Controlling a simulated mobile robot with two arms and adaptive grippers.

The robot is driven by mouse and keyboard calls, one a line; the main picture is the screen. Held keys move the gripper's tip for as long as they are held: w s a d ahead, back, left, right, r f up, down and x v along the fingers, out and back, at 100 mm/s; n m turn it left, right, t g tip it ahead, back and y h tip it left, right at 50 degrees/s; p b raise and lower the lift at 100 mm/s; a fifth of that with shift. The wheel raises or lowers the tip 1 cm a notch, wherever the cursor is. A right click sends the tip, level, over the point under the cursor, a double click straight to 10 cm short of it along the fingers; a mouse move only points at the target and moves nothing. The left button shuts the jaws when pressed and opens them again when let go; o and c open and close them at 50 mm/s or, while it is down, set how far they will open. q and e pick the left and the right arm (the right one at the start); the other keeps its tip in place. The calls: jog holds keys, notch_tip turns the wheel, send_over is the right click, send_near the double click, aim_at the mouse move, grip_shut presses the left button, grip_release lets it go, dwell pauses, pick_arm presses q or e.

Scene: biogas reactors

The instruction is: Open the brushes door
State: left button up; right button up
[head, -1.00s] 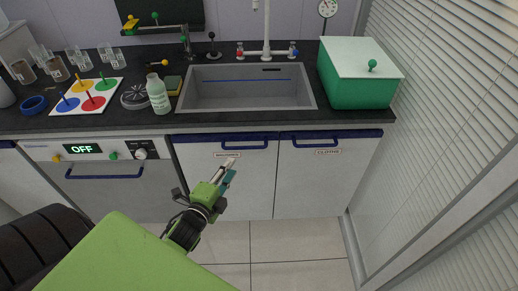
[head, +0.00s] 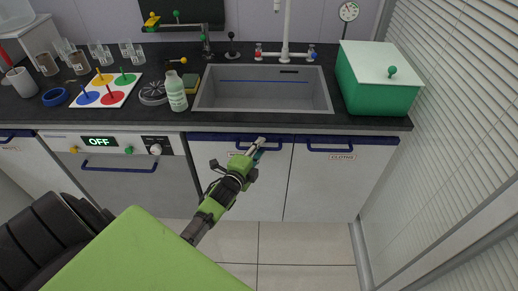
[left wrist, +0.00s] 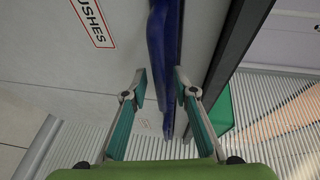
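The brushes door (head: 265,195) is a shut white cabinet door below the sink. Its label (head: 235,155) is partly covered by my gripper in the head view, and the wrist view shows the letters "USHES" (left wrist: 92,20). The door's blue handle (left wrist: 160,50) runs between the open fingers of my left gripper (left wrist: 160,78) in the left wrist view, one finger on each side. In the head view my left gripper (head: 258,147) is at the handle, hiding part of it. I cannot tell whether the fingers touch it. My right gripper is out of view.
The cloths door (head: 325,185) with its own blue handle (head: 338,149) is shut on the right. An appliance showing "OFF" (head: 110,170) is on the left. The sink (head: 262,100), a bottle (head: 177,95) and a green box (head: 375,95) are above. Floor is clear.

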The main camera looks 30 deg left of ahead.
pick_arm(q)
grip_shut()
jog(key=shift+s, duration=0.15)
